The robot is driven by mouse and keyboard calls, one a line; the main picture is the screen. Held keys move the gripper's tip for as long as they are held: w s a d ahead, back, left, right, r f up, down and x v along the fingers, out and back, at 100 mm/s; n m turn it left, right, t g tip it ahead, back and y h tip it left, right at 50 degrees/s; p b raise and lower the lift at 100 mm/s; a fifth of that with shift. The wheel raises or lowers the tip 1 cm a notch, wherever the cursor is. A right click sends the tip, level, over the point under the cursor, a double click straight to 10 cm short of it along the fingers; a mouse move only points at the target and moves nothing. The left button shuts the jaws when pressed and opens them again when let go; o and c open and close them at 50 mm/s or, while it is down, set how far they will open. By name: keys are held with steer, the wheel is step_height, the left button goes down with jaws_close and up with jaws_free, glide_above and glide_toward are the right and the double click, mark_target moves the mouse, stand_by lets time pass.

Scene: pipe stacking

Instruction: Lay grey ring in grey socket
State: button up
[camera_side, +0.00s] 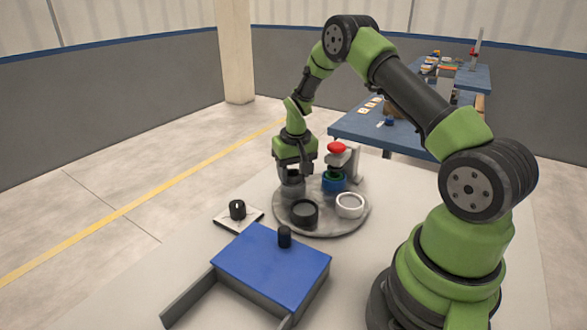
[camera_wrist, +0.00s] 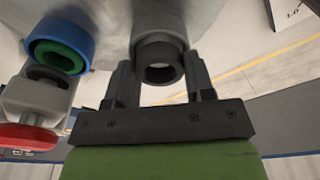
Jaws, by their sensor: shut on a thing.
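My gripper (camera_side: 292,170) points down over the far left of the round grey plate (camera_side: 318,228). In the wrist view its two fingers (camera_wrist: 159,72) stand on either side of the grey ring (camera_wrist: 160,73), shut on it. The grey socket (camera_side: 292,189) stands on the plate directly below my gripper. In the wrist view the grey socket (camera_wrist: 157,18) is right behind the ring, in line with it. The ring hides part of the socket, so I cannot tell whether the ring is inside it or just above it.
A blue socket (camera_side: 333,184) with a green ring in it stands close right of my gripper, beside a red-topped grey fixture (camera_side: 337,150). A black socket (camera_side: 304,212) and a white socket (camera_side: 350,206) stand nearer. A blue box (camera_side: 270,262) and a black knob (camera_side: 237,209) are in front.

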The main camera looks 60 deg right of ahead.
steer(key=shift+f, duration=0.25)
steer(key=o, duration=1)
steer(key=shift+c, duration=0.2)
steer(key=s+a+r+t, duration=0.15)
steer(key=a+r, duration=0.25)
steer(key=r, duration=0.7)
steer(key=s+a+r, duration=0.2)
steer(key=a+r, duration=0.1)
steer(key=r, duration=0.7)
steer(key=s+a+r+n+t+y, duration=0.1)
steer(key=s+a+r+t, duration=0.1)
steer(key=s+a, duration=0.5)
steer(key=s+a+r+n+t+y, duration=0.1)
steer(key=s+a+r+t, duration=0.1)
steer(key=s+a, duration=0.4)
steer(key=s+r, duration=0.1)
steer(key=s, duration=0.3)
steer(key=shift+s+a+r+n+y, duration=0.3)
steer(key=shift+a+n+y, duration=0.05)
steer(key=shift+n+y, duration=0.05)
